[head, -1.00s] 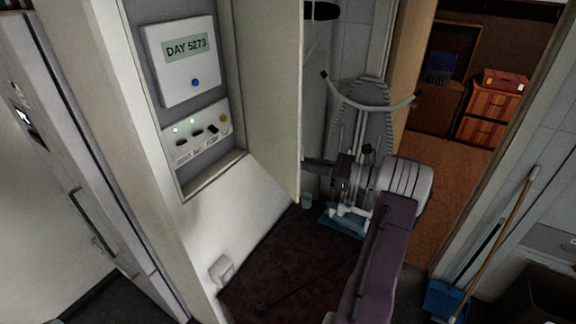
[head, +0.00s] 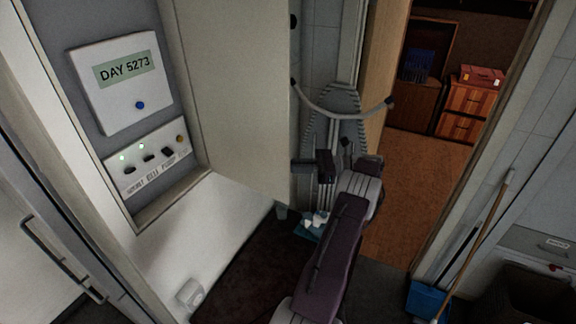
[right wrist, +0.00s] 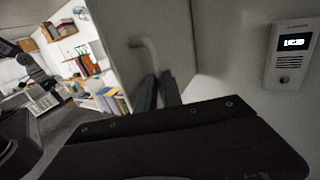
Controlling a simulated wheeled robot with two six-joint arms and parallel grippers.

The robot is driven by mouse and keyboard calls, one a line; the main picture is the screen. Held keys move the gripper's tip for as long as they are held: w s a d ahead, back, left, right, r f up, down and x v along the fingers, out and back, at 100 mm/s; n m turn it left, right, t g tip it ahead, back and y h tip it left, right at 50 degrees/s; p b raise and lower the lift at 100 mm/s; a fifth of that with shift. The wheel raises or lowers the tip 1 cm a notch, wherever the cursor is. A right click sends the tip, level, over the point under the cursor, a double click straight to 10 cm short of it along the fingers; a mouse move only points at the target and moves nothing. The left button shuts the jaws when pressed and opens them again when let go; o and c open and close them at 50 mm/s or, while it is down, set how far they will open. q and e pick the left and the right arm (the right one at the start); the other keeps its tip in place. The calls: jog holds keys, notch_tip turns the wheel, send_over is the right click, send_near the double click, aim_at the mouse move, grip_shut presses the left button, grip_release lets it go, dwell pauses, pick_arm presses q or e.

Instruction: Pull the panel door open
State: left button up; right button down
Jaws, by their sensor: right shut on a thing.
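The panel door (head: 235,95) is a tall pale beige leaf, standing swung out from a wall recess in the head view. Behind it in the recess is a white box reading "DAY 5273" (head: 118,85). My right gripper (head: 304,168) is at the door's far side, by its free edge, its fingertips partly hidden by the door. In the right wrist view, its two dark fingers (right wrist: 159,92) are closed at a pale curved handle (right wrist: 150,52) on the door's face (right wrist: 125,22). My left gripper is not in view.
A switch strip (head: 150,158) sits below the box. An ironing board (head: 340,108) stands behind my right arm. A doorway at right opens onto a wooden floor (head: 415,185). A broom (head: 480,240) and blue dustpan (head: 425,300) are at lower right. An intercom (right wrist: 290,55) hangs on the wall.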

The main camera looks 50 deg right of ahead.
jog(key=shift+w+a, duration=0.1)
jog(key=shift+a, duration=0.05)
jog(key=c, duration=1.7)
grip_release()
jog(key=shift+o, duration=1.1)
jog(key=shift+w, duration=0.25)
jog(key=shift+w+a+f, duration=0.1)
jog(key=shift+w+f, duration=0.05)
jog(key=shift+w, duration=0.25)
jog(key=shift+s, duration=0.5)
jog(key=shift+w, duration=0.15)
